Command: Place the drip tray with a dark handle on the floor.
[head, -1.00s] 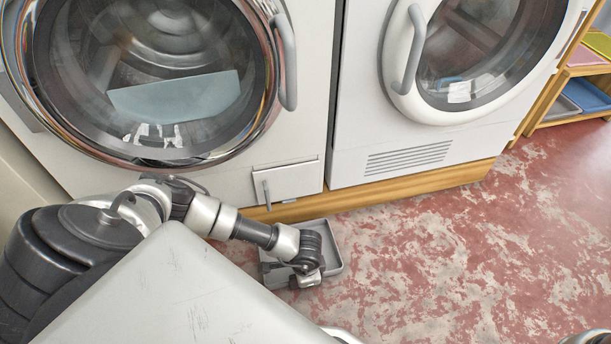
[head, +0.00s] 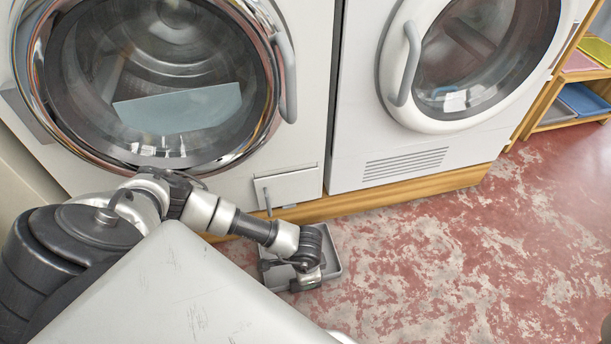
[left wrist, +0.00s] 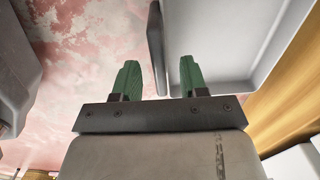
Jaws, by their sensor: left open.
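The grey drip tray (head: 333,264) appears to lie on the red floor in front of the left machine's wooden plinth, partly hidden by my left arm. The left wrist view shows its pale inside (left wrist: 215,40) and its dark handle (left wrist: 156,50) along one side. My left gripper (left wrist: 159,78) is open. Its two green fingers stand apart, one on each side of the handle's line, and neither visibly touches it. My right gripper is not in view.
The left machine (head: 290,150) and the right machine (head: 360,150) stand on a wooden plinth (head: 410,187). A small flap (head: 288,187) with a lever is above the tray. Wooden shelves (head: 545,105) hold coloured trays at the right. The red floor (head: 440,255) is clear to the right.

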